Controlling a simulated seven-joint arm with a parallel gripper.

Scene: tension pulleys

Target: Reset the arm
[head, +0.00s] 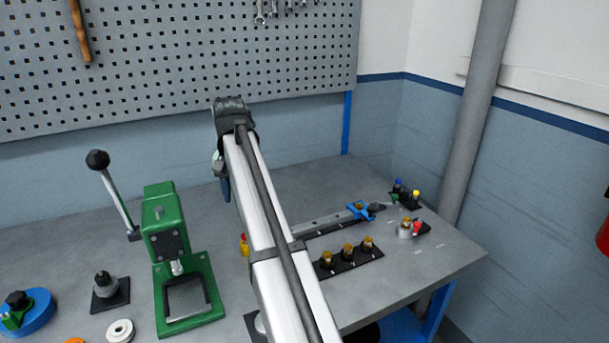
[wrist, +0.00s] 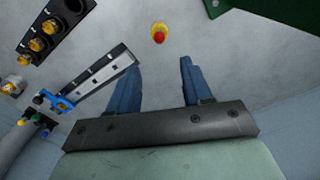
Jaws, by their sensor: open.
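My gripper (wrist: 158,85) shows in the wrist view with its two blue fingers spread apart and nothing between them. In the head view my arm reaches out over the table (head: 450,255), and only a small blue part of the gripper shows beside its far end. The left finger in the wrist view appears close to the end of a grey rail (wrist: 105,72); I cannot tell whether they touch. A yellow and red button-like piece (wrist: 158,34) lies beyond the fingertips.
A green press (head: 168,225) with a raised lever stands left of my arm. Right of it are a black holder with brass-topped parts (head: 347,262), the rail's blue clamp (head: 360,209) and small coloured pieces (head: 405,192). A pegboard wall (head: 180,60) stands behind.

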